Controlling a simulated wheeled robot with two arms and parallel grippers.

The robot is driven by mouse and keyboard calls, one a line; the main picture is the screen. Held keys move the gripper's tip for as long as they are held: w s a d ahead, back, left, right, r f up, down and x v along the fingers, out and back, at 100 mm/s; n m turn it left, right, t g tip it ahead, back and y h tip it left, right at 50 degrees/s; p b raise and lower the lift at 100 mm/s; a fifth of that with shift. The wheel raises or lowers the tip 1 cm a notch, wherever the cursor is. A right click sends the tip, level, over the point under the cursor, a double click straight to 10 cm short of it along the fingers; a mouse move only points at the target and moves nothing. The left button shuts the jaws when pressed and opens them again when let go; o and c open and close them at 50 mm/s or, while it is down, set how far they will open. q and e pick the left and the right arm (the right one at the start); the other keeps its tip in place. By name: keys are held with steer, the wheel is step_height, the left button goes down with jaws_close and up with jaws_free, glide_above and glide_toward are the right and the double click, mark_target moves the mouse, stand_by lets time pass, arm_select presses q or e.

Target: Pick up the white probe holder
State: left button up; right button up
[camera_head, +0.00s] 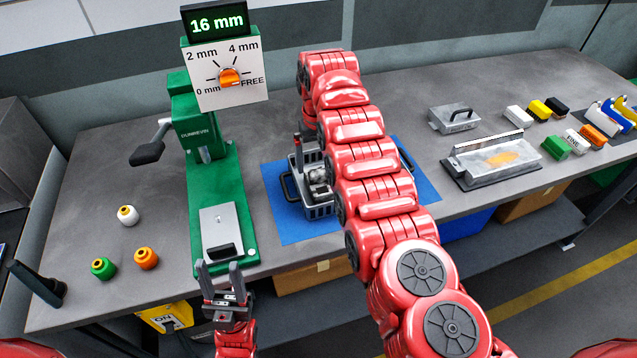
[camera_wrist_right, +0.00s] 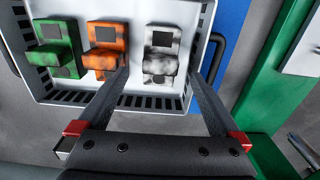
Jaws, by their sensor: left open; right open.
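A mottled white holder (camera_wrist_right: 160,55) lies in a grey basket (camera_wrist_right: 80,97), right of an orange holder (camera_wrist_right: 104,50) and a green holder (camera_wrist_right: 52,47). In the right wrist view, my right gripper (camera_wrist_right: 158,75) is open, its fingers reaching towards the white holder, one to each side of its near end. I cannot tell whether they touch it. In the head view, the basket (camera_head: 320,211) is partly hidden by my right arm, and the holders are mostly hidden. My left gripper (camera_head: 220,275) is open and empty at the table's front edge, before the green press.
The green press (camera_head: 230,185) with a "16 mm" display (camera_head: 216,20) stands left of the basket's blue mat (camera_head: 290,228). White (camera_head: 128,215), green (camera_head: 103,268) and orange (camera_head: 146,258) round pieces stand at left. A metal block (camera_head: 495,158) and coloured blocks (camera_head: 555,147) occupy the right side.

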mark_target(318, 172)
steer(key=shift+f+p, duration=0.55)
steer(key=shift+f, duration=0.05)
step_height(318, 172, down, 4)
steer(key=shift+s+r+p, duration=0.15)
steer(key=shift+r+p, duration=0.1)
steer(key=shift+p, duration=0.5)
steer(key=shift+f, duration=0.25)
jaws_close()
